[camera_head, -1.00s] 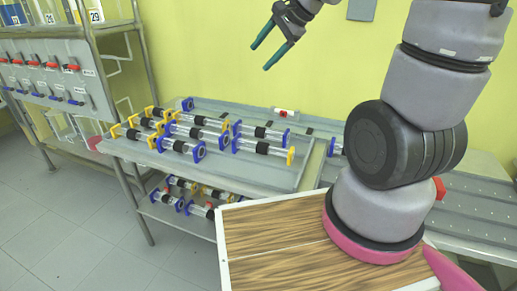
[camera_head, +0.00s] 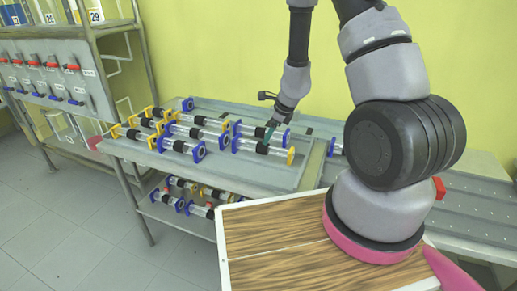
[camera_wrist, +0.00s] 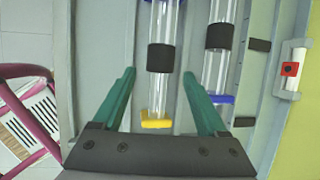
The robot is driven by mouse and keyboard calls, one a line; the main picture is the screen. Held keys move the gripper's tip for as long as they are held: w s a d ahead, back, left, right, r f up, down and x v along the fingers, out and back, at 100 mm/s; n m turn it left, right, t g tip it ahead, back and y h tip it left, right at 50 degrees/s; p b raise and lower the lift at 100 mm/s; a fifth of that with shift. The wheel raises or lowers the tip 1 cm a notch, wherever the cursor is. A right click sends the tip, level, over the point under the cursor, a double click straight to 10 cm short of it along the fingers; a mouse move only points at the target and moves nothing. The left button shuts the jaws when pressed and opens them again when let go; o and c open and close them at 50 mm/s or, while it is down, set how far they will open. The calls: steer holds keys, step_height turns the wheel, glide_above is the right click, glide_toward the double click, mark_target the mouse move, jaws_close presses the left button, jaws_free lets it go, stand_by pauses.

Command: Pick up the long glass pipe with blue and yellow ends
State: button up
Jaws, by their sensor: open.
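A glass pipe (camera_head: 250,146) with a blue left end, a yellow right end and black sleeves lies on the grey table. In the wrist view the pipe (camera_wrist: 161,92) runs between my gripper's two teal fingers, yellow end nearest, with a bit of blue at the top edge. My gripper (camera_wrist: 160,75) is open, with a finger on either side and a visible gap to the pipe. In the head view my gripper (camera_head: 270,133) points down over the pipe's right part. I cannot tell its exact height above the pipe.
Another pipe (camera_wrist: 217,65) with a blue end lies close beside the right finger. Several more pipes (camera_head: 180,145) lie to the left, and others are on the lower shelf (camera_head: 160,212). A small panel with a red button (camera_wrist: 291,69) is at the right.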

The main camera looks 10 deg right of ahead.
mark_target(261, 147)
steer(key=x, duration=0.9)
steer(key=shift+w+a+f, duration=0.15)
steer(key=shift+w+a, duration=0.15)
jaws_close()
